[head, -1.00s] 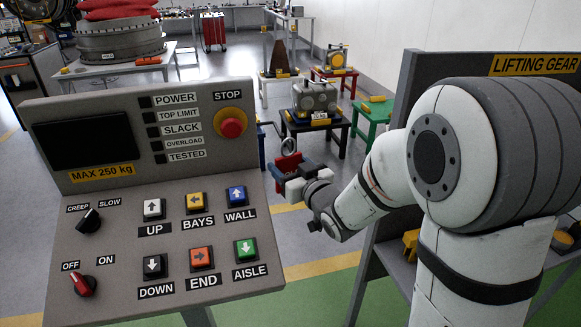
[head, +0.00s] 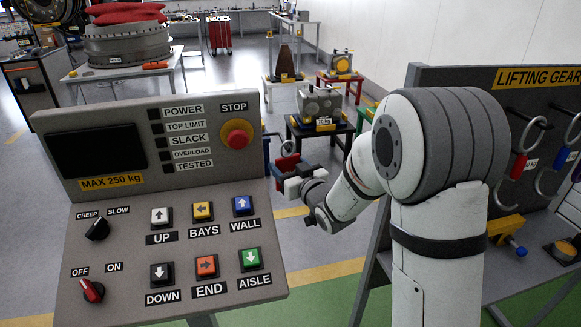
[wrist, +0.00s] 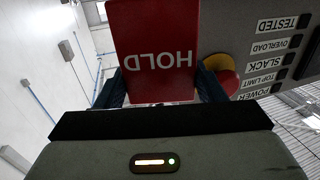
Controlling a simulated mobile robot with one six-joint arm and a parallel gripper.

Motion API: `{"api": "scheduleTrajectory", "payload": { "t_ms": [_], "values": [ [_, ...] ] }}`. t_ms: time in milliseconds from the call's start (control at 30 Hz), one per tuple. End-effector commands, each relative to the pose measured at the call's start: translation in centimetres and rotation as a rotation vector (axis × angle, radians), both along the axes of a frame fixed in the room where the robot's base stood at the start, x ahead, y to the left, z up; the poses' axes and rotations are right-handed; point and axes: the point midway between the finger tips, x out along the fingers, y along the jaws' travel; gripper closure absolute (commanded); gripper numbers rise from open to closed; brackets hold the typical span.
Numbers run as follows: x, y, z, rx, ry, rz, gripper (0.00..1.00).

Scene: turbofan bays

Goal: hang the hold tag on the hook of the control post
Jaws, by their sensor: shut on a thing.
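The red hold tag (wrist: 160,50) is between the two fingers of my gripper (wrist: 160,88) in the wrist view, its white word upside down. In the head view the tag (head: 287,161) is a small red patch at my gripper (head: 290,172), just right of the control post (head: 70,200). My gripper is shut on the tag. The post's sloped panel and red STOP button (head: 237,137) are left of it; the STOP button also shows behind the tag in the wrist view (wrist: 226,80). A thin dark curved piece (head: 275,136) shows by the panel's right edge; I cannot tell whether it is the hook.
The lifting gear board (head: 440,85) stands at the right, with shackles hung on it and a yellow tool (head: 505,228) on its shelf. Small stands with parts, including a red one (head: 341,82), are behind. Open floor lies between the post and the board.

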Motion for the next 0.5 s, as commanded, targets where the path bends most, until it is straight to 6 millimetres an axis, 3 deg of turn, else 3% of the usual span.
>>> {"api": "scheduleTrajectory", "payload": {
  "t_ms": [500],
  "values": [
    [3.0,0.9,0.0,0.001,0.001,0.0,0.6]
  ]
}}
